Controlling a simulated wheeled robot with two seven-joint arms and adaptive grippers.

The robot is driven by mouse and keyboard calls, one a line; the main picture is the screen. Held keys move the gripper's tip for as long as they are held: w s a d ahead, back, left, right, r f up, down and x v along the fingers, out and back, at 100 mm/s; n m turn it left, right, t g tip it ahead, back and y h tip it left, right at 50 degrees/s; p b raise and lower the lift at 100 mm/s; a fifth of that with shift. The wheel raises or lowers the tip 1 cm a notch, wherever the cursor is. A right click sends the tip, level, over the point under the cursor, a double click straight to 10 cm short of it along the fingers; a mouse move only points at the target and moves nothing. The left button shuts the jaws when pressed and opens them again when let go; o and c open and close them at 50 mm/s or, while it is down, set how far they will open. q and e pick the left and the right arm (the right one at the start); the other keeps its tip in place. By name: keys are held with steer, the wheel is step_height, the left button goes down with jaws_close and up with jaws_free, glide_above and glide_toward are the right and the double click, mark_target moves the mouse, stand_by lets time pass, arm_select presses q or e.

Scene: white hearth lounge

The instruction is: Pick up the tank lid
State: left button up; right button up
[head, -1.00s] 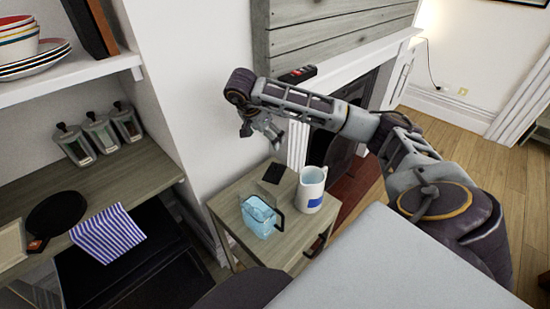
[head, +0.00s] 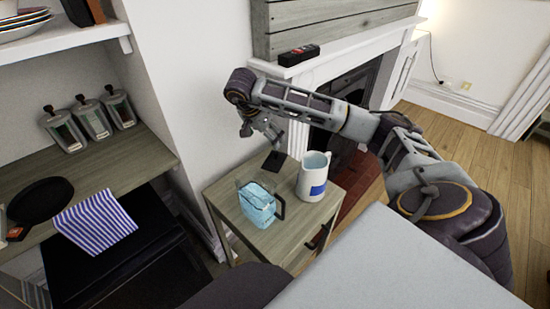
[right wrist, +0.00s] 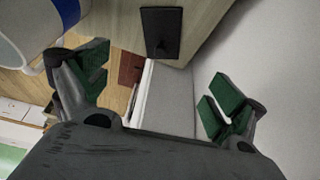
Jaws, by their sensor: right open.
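A flat black rectangular piece, which looks like the tank lid (head: 274,161), lies on the small wooden side table (head: 232,190), near its back edge by the wall. It also shows at the top of the right wrist view (right wrist: 160,32), with a small raised detail on it. A clear tank of blue water with a dark handle (head: 257,203) stands in front of it. My right gripper (head: 262,128) is open and empty, above and apart from the lid. Its green-padded fingers show in the right wrist view (right wrist: 155,92). My left gripper is not in view.
A white mug with a blue patch (head: 311,180) stands right of the lid, close to one finger in the right wrist view. The white wall (head: 195,90) is behind the table. A fireplace mantel (head: 345,50) stands at the back right.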

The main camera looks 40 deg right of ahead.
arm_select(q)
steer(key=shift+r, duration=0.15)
arm_select(e)
steer(key=b, duration=0.1)
glide_above(275, 154)
steer(key=a, duration=0.2)
steer(key=f, duration=0.6)
steer(key=shift+s+a+f, duration=0.1)
steer(key=shift+s+f, duration=0.1)
steer(key=shift+f, duration=0.45)
steer(key=shift+d+f, duration=0.25)
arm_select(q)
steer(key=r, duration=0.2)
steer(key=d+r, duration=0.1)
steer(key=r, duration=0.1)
arm_select(e)
steer(key=shift+f, duration=0.1)
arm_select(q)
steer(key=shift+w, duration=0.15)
arm_select(e)
steer(key=shift+w+d+f, duration=0.1)
steer(key=shift+d, duration=0.05)
